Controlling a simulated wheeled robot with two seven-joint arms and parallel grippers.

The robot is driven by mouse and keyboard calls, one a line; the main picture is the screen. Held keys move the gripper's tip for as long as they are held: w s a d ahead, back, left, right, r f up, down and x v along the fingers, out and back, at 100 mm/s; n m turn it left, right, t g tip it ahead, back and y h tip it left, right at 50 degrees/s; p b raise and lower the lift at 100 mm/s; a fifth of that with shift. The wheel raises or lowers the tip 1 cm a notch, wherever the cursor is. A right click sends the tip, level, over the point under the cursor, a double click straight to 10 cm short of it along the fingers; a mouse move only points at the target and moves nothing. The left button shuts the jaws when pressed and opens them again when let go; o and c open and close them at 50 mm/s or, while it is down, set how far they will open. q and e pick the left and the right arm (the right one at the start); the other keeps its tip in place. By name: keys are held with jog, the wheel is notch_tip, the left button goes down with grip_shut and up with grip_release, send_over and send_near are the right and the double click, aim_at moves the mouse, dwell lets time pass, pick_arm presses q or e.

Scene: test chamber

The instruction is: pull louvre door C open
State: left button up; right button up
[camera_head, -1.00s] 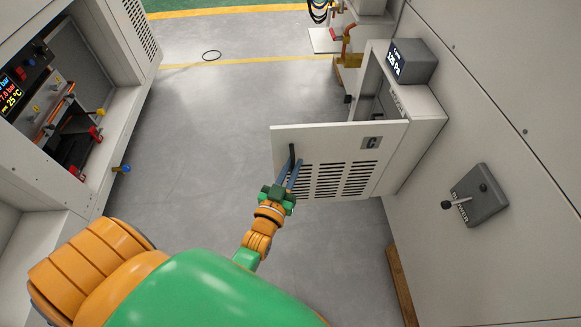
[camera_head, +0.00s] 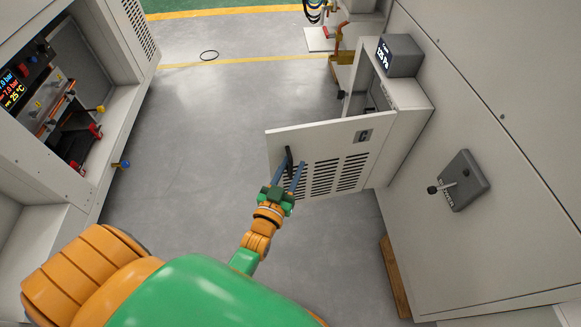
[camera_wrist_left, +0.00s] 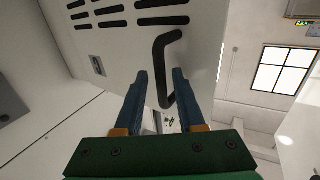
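Louvre door C (camera_head: 318,143) is a white panel with black slots and a grey "C" plate, at middle right in the head view. It stands swung out from its cabinet (camera_head: 412,110), with the interior partly visible behind it. Its black bar handle (camera_head: 289,160) is near the free left edge. My left gripper (camera_head: 296,172) is at this handle. In the left wrist view, the two blue fingers (camera_wrist_left: 160,75) are apart with the handle (camera_wrist_left: 165,72) between them, and a gap shows beside the left finger. The door's slots (camera_wrist_left: 130,15) show above. My right gripper is out of view.
A grey display box (camera_head: 400,55) sits on the cabinet. A grey switch box with a lever (camera_head: 463,182) is on the right wall panel. A wooden strip (camera_head: 395,275) lies at the wall's foot. Another cabinet (camera_head: 120,110) stands left. The floor between (camera_head: 200,150) is clear.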

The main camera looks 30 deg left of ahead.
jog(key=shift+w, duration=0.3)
pick_arm(q)
jog(key=shift+s, duration=0.3)
jog(key=s+p, duration=0.1)
jog(key=s, duration=0.5)
jog(key=shift+s+d, duration=0.2)
jog(key=shift+d, duration=0.15)
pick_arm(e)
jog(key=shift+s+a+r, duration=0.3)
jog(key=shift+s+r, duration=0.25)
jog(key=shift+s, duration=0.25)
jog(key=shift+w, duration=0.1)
